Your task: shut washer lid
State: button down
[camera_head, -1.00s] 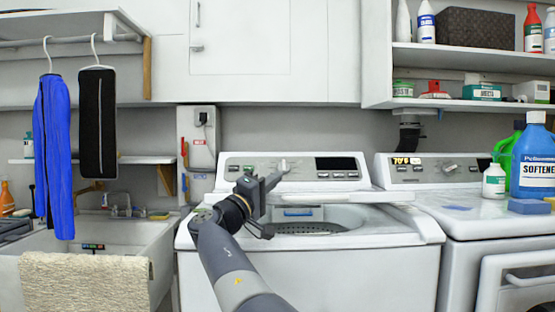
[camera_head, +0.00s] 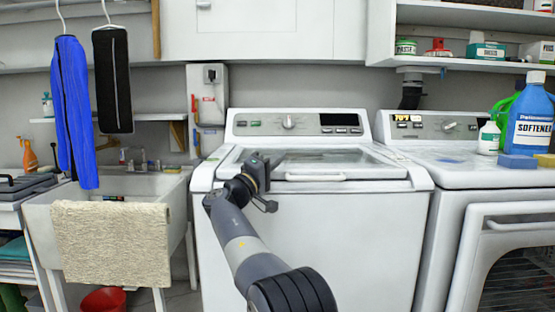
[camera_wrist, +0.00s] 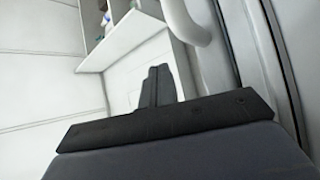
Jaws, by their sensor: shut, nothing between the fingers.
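The white top-load washer (camera_head: 310,245) stands in the middle of the head view. Its lid (camera_head: 316,160), with a glass panel and a white front handle (camera_head: 315,177), lies flat over the tub opening. No gap shows along its front edge at this size. My gripper (camera_head: 262,178) is at the lid's front left, left of the handle. I cannot tell whether it touches the lid. In the wrist view its dark fingers (camera_wrist: 156,87) are together and empty, and a white curved bar (camera_wrist: 186,20) shows beyond them.
A second white machine (camera_head: 480,180) stands close on the right, with a blue softener bottle (camera_head: 529,120) on top. A sink (camera_head: 140,190) with a beige towel (camera_head: 110,240) is on the left. Shelves (camera_head: 470,58) hang above right.

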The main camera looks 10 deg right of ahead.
jog(key=p+v, duration=0.1)
jog(key=v, duration=0.9)
jog(key=shift+s+a+f, duration=0.15)
jog(key=shift+s+a, duration=0.05)
jog(key=shift+a, duration=0.1)
jog(key=b+x, duration=0.1)
jog(key=x, duration=0.9)
jog(key=shift+w+d+r, duration=0.2)
jog(key=shift+d, duration=0.2)
jog(key=shift+r, duration=0.15)
jog(key=shift+a, duration=0.1)
